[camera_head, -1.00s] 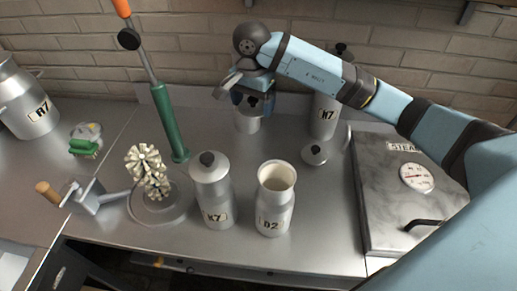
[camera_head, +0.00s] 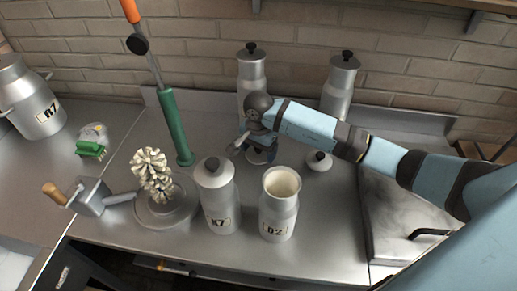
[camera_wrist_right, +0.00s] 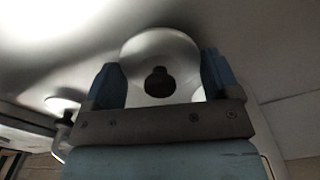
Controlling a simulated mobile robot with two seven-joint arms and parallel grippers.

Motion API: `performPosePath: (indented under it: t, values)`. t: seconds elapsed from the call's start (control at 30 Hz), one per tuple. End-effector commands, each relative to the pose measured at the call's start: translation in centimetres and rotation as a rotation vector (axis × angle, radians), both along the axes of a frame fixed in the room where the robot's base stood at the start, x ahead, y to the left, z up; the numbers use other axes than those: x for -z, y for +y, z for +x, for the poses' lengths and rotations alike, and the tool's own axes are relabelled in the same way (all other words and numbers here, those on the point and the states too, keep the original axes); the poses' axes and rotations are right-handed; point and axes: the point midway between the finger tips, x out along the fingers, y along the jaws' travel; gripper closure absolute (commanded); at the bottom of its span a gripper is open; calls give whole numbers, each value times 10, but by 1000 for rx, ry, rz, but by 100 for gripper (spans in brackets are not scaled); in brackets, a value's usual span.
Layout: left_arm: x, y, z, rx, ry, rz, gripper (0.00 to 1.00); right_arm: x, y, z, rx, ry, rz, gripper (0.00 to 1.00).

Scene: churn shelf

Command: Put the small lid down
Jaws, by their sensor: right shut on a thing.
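My right gripper (camera_head: 258,150) is low over the counter, behind the cans marked X7 and D2. It is shut on the small lid (camera_wrist_right: 185,52), a pale round lid with a dark knob between the fingers in the right wrist view. In the head view the gripper mostly hides this lid, and I cannot tell whether it touches the counter (camera_head: 335,215). Another lid (camera_head: 319,162) with a black knob lies on the counter to the right. My left gripper is not in view.
The D2 can (camera_head: 278,215) stands open; the X7 can (camera_head: 218,205) has its lid on. Two lidded cans stand by the back wall, one behind my gripper (camera_head: 251,72), one to its right (camera_head: 340,88). A green-handled tool (camera_head: 176,125) stands left, and a steel box (camera_head: 395,225) right.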

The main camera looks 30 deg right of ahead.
Motion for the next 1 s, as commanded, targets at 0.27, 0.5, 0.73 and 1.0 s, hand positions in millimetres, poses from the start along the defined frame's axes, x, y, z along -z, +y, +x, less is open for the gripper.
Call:
performPosePath:
  t: [0.27, 0.5, 0.73, 1.0]
  values:
    - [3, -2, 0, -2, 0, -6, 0, 3, 0, 0, -1, -1, -1, 42]
    - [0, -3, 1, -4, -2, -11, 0, 3, 0, 0, -1, -1, -1, 0]
    - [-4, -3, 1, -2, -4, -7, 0, -5, 0, 1, 0, -1, 0, 0]
    - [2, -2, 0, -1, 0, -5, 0, -57, -1, 1, -1, -5, -1, 0]
